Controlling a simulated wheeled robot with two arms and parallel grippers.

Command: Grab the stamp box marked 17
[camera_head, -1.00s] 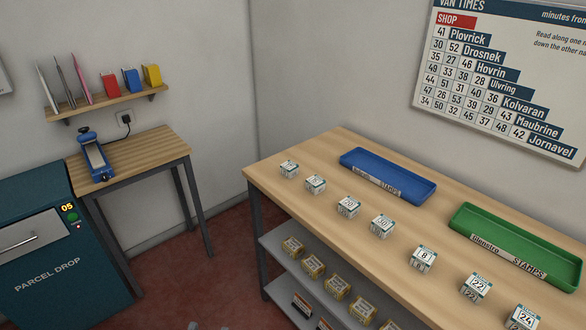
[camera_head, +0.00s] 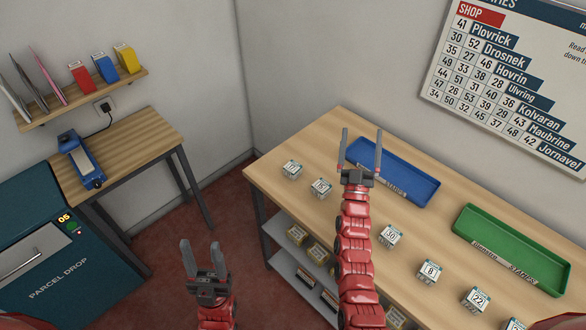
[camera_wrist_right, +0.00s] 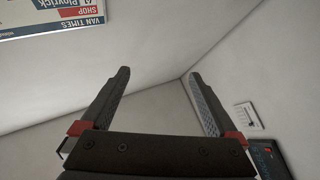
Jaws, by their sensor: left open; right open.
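Several small white stamp boxes with printed numbers stand in a row on the wooden counter (camera_head: 305,135). I read 30 on one box (camera_head: 390,236), 8 on another (camera_head: 429,271) and 22 on another (camera_head: 476,299). The numbers on the two far-left boxes, the first (camera_head: 292,170) and the second (camera_head: 321,187), are too small to read surely, so I cannot tell which is 17. My right gripper (camera_head: 362,152) is open and empty, its fingers pointing up in front of the blue tray; its arm covers part of the row. My left gripper (camera_head: 201,262) is open and empty, left of the counter.
A blue stamp tray (camera_head: 415,187) and a green one (camera_head: 530,262) lie behind the row. A lower shelf (camera_head: 283,262) holds more boxes. At left are a side table (camera_head: 135,135) with a blue device (camera_head: 80,160) and a parcel drop (camera_head: 60,270). The right wrist view shows mostly wall.

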